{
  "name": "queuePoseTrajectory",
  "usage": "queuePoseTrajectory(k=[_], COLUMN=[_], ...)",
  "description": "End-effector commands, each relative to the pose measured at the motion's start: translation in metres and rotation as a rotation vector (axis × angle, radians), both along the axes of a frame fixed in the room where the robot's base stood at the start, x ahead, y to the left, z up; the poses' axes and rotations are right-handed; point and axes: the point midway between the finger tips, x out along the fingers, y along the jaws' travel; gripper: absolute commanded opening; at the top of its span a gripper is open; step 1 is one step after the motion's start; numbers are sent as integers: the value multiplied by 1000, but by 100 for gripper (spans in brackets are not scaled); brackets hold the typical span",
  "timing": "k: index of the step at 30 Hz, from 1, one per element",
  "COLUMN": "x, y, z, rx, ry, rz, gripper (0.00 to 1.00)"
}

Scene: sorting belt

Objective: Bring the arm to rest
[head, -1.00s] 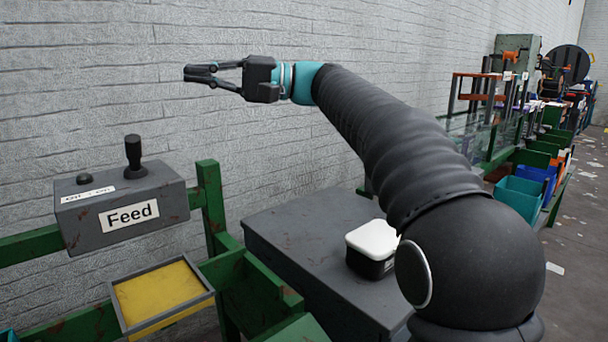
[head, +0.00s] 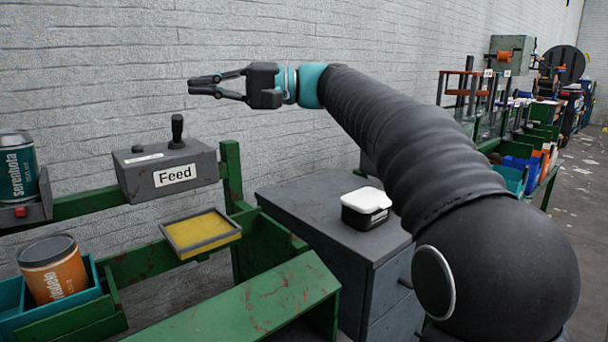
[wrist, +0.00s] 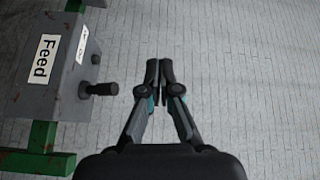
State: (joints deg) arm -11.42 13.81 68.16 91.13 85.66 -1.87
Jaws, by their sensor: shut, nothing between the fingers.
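My gripper (head: 205,86) is shut and empty, held up in front of the white brick wall in the head view. It points left, above and to the right of the grey Feed box (head: 166,172). My dark sleeved arm stretches from the lower right up to it. In the wrist view my gripper (wrist: 159,66) shows its two fingers together, with nothing between them. The Feed box (wrist: 55,60) with its black lever is to the left there, apart from the fingers.
A grey cabinet (head: 300,200) carries a black box with a white lid (head: 367,207). A yellow tray (head: 200,233) hangs on the green frame. An orange can (head: 55,272) stands in a teal bin, and a teal can (head: 17,170) is at far left. Shelving lines the right.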

Motion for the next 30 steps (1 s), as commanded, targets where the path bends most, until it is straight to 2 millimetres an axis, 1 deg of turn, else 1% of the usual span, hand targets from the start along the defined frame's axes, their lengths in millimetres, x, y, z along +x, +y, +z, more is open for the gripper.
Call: queuePoseTrajectory(k=[1,5,8,11,14,17,18,20,21,23,24,26,27,29,30], x=[-3,-7,-13,-22,-34,-52,-60,-73,-82,-97,-106,-122,-132,-148,-159], y=[-5,-14,-21,-32,-48,-72,-84,-102,-115,-135,-149,-170,-185,-207,-221], z=[-4,-21,-37,-58,-87,-127,-144,-170,-187,-213,-230,-256,-273,-298,-314], rx=[-21,-90,-154,-231,-333,-467,-524,-610,-668,-754,-811,-898,-955,-1040,-1096], ry=[-3,0,0,-1,-6,-18,-24,-36,-46,-62,-76,-96,-113,-138,-157], rz=[-19,-68,-108,-154,-215,-289,-320,-364,-392,-431,-457,-491,-511,-540,-556], gripper=[0,0,0,0,0,0,0,0,0,0,0,0,0,0,0])
